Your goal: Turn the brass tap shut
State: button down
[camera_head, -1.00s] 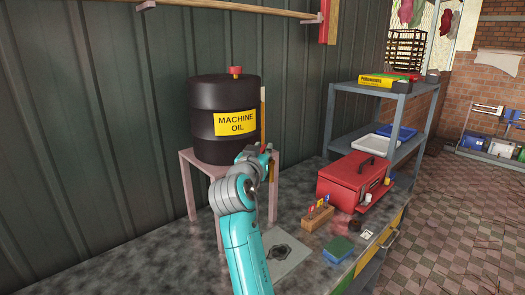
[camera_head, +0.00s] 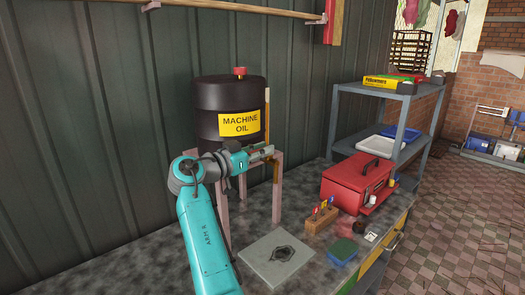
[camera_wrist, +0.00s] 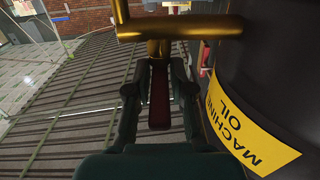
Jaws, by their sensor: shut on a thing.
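The brass tap (camera_wrist: 180,28) crosses the top of the wrist view, its pipe running right to the dark drum. Its dark red lever (camera_wrist: 158,95) extends from a short brass stem, roughly at right angles to the pipe in this picture. My gripper (camera_wrist: 158,92) is shut on the lever, one dark finger on each side. In the head view my gripper (camera_head: 263,153) points right in front of the drum's lower edge; the tap is hard to make out there. The black drum (camera_head: 212,108) has a yellow "MACHINE OIL" label (camera_head: 239,124).
The drum stands on a pinkish stand (camera_head: 277,190). A grey plate with a dark stain (camera_head: 262,268) lies on the bench below.

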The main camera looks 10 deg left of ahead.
dwell(0.4)
jog(key=c, duration=1.1)
grip_release()
jog(key=shift+a, duration=0.1)
jog(key=v, duration=1.2)
jog(key=shift+w, duration=0.1)
